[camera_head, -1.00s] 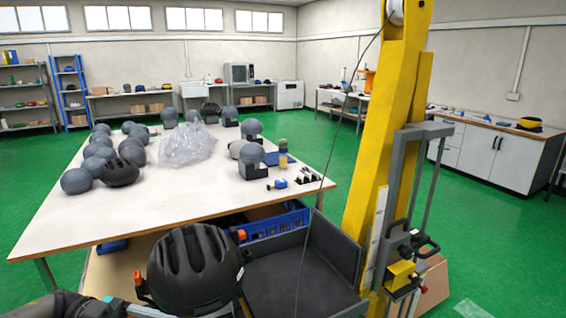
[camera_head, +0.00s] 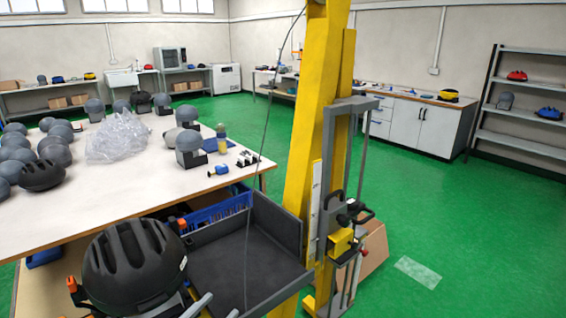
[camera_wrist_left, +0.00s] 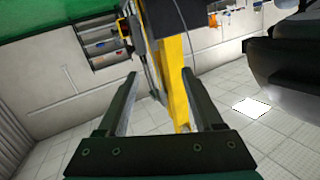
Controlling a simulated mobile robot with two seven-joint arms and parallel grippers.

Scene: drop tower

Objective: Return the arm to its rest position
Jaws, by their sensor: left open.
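My left gripper (camera_head: 212,308) shows at the bottom edge of the head view as two pale grey fingers, just right of a black helmet (camera_head: 133,262). In the left wrist view the left gripper (camera_wrist_left: 160,75) has its fingers spread wide with nothing held between them. The yellow tower post (camera_wrist_left: 172,80) shows beyond the gap, apart from the fingers. A large dark shape (camera_wrist_left: 285,60) fills the upper right of the wrist view; I cannot tell what it is. The rest of my left arm is mostly hidden in the head view. My right gripper is not in view.
The yellow drop tower (camera_head: 318,110) stands right of a dark tray (camera_head: 225,260). The white table (camera_head: 110,195) at left carries several grey headforms and a clear plastic bag (camera_head: 118,138). A cardboard box (camera_head: 375,250) sits behind the tower base. Green floor at right is mostly clear.

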